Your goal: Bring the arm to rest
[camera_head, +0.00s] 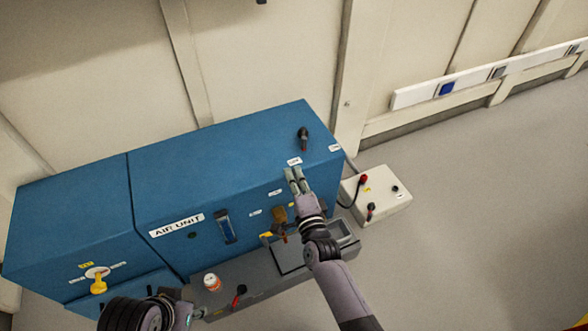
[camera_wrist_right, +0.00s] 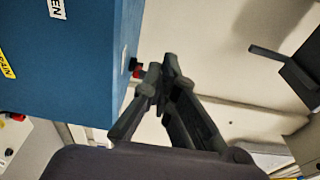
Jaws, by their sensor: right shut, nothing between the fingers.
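My right arm comes in from the bottom right of the head view. Its gripper (camera_head: 297,181) is shut and empty, in front of the upper right front of the blue air unit (camera_head: 228,160). In the right wrist view the fingertips of this gripper (camera_wrist_right: 166,72) are together with nothing between them, beside the blue cabinet wall (camera_wrist_right: 75,75). I cannot tell whether they touch it. My left arm shows at the bottom left of the head view, and its gripper (camera_head: 194,313) is partly visible, low by the grey ledge. Its fingers are too unclear to judge.
A black handle (camera_head: 303,138) stands on the unit's top. A yellow valve (camera_head: 98,284) is at the left front. A grey ledge (camera_head: 258,286) carries an orange-white container (camera_head: 212,282) and a red-black part (camera_head: 239,295). A white box (camera_head: 383,200) stands right; floor beyond is clear.

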